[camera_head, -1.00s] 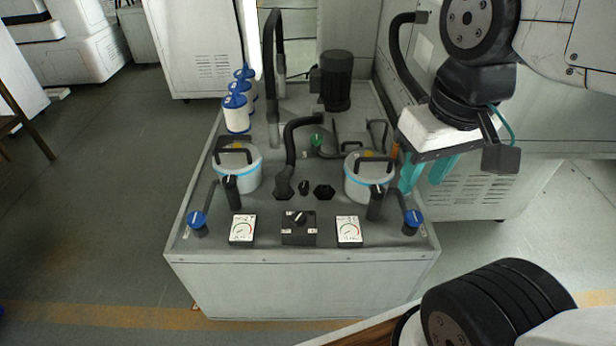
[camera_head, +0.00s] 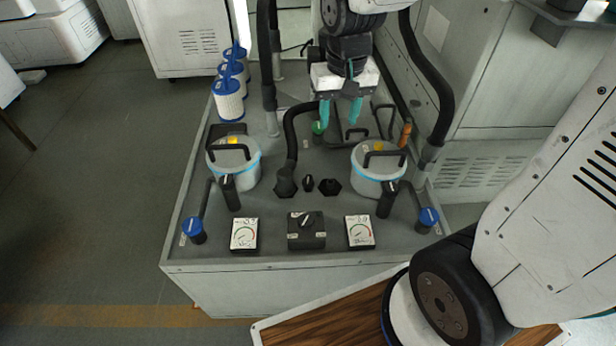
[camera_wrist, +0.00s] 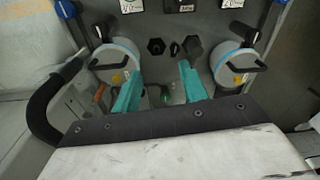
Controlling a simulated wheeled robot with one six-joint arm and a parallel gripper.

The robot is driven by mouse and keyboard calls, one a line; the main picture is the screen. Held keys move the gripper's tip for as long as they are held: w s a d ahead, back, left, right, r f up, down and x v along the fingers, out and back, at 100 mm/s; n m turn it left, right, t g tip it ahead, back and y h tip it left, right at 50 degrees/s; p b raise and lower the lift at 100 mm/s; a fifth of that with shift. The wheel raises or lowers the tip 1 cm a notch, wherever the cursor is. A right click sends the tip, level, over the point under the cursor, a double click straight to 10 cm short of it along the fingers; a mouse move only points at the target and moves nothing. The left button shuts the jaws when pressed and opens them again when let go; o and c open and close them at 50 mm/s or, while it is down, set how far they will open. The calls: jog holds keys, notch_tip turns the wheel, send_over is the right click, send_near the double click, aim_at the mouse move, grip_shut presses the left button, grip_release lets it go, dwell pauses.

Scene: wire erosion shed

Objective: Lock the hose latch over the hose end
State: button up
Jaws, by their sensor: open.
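The black hose (camera_head: 291,135) arches down to the deck of the grey machine cabinet. Its end stands in a dark fitting (camera_head: 285,186) on the deck. A small dark knob or latch (camera_head: 308,184) stands just right of it, also in the wrist view (camera_wrist: 174,49); I cannot tell whether this is the hose latch. A dark hexagonal socket (camera_head: 329,187) sits right of the knob. My gripper (camera_head: 340,118) is open and empty above the back of the deck, teal fingers pointing down, behind these parts. In the wrist view the gripper (camera_wrist: 160,74) partly hides the deck behind.
Two lidded white canisters (camera_head: 235,165) (camera_head: 375,172) flank the fittings. Blue-capped filters (camera_head: 229,98) stand back left. Gauges (camera_head: 244,234) and a switch box (camera_head: 306,231) line the front. A thick black hose (camera_head: 430,80) rises at the right.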

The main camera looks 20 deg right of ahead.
jog(key=w+f, duration=0.5)
jog(key=f, duration=0.2)
jog(key=m, duration=0.2)
send_over(308, 181)
jog(key=s, duration=0.2)
notch_tip(308, 181, down, 10)
jog(key=shift+g, duration=0.3)
jog(key=f, duration=0.4)
jog(key=w+f, duration=0.1)
jog(key=f, duration=0.4)
jog(key=w+f, duration=0.1)
jog(key=f, duration=0.4)
jog(key=c, duration=0.7)
